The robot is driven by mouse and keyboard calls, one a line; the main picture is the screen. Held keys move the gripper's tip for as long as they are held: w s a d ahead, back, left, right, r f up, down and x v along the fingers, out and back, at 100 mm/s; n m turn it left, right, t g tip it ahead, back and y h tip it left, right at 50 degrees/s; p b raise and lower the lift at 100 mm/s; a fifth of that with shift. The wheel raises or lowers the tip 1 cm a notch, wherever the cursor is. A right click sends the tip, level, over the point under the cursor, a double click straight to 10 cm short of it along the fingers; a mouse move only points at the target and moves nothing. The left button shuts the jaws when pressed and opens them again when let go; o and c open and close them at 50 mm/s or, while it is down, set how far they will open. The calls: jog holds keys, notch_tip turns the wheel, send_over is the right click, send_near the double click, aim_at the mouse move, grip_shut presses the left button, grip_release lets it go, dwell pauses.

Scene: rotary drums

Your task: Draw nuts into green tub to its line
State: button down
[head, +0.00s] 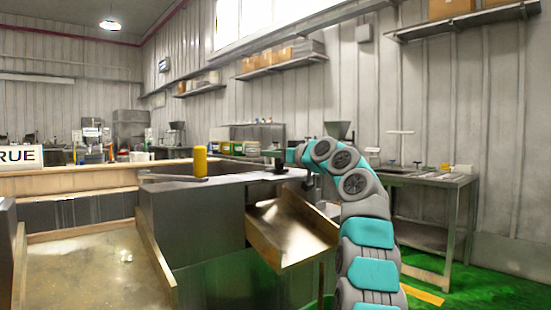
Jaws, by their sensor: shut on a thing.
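A grey steel hopper machine (205,225) stands in the middle of the head view, with a sloping metal chute (292,235) on its right side. No nuts can be made out on the chute. A sliver of green rim, seemingly the green tub (322,303), shows below the chute at the bottom edge; its inside and line are hidden. My teal and grey arm reaches in from the lower right. My gripper (279,157), small in the view, is shut on a dark knob (278,166) at the machine's top right.
A yellow upright cylinder (200,160) stands on a flat grey plate on the machine's top left. A steel table (430,182) stands behind my arm at right. A low wooden-edged wall (70,180) runs at left, beside a brownish floor.

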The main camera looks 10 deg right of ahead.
jog(key=c, duration=0.6)
grip_release()
jog(key=shift+s+d+b, duration=0.2)
jog(key=shift+s+b, duration=0.1)
jog(key=shift+b, duration=0.1)
jog(key=b+v, duration=0.3)
jog(key=v, duration=0.4)
